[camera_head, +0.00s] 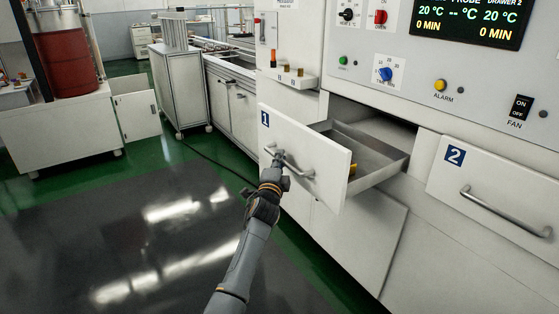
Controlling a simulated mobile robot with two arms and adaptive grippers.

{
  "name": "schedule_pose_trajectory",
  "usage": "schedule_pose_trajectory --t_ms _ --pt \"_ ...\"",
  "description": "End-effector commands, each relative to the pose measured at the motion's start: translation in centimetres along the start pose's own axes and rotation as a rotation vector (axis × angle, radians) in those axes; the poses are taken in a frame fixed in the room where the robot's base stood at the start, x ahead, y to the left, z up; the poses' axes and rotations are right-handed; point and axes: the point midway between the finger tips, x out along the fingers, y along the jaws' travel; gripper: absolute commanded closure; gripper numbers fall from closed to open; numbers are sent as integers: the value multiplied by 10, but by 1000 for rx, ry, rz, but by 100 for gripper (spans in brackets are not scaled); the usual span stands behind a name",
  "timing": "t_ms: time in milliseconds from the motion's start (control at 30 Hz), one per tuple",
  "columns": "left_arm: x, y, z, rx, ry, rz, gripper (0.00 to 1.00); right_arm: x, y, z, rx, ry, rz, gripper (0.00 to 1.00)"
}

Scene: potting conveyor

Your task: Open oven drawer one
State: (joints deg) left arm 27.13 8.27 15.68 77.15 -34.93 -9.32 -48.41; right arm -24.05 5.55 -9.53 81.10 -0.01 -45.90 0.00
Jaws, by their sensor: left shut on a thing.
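Oven drawer one (308,150) has a white front with a blue "1" label and stands pulled partly out of the oven. Its grey metal tray (394,160) shows behind the front, with a small yellow thing (353,169) inside, partly hidden by the front. My left gripper (277,160) is shut on the drawer's bar handle (297,168), near its left end. The fingers are small and partly hidden by the wrist. My right gripper is not in view.
Closed drawer two (490,195) with its own handle is at the right. The control panel (420,60) with knobs and a display is above. A red drum (66,62) on a white cabinet stands at the far left. The dark floor mat (130,240) is clear.

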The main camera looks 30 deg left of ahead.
Motion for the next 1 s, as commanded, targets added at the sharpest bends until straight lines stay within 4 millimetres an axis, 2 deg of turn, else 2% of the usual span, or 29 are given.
schedule_pose_trajectory --t_ms 100,133,233,533,667,767,1000 --pt "0 0 0 1 0 1 100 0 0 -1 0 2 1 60" --pt "0 0 0 1 0 1 84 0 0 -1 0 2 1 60" --pt "0 0 0 1 0 1 64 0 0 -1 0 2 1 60" --pt "0 0 0 1 0 0 64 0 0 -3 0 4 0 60" --pt "-7 1 0 2 0 1 64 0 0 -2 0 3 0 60" --pt "-19 2 0 2 0 1 64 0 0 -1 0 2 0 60" --pt "-64 1 0 2 1 1 64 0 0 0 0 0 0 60"
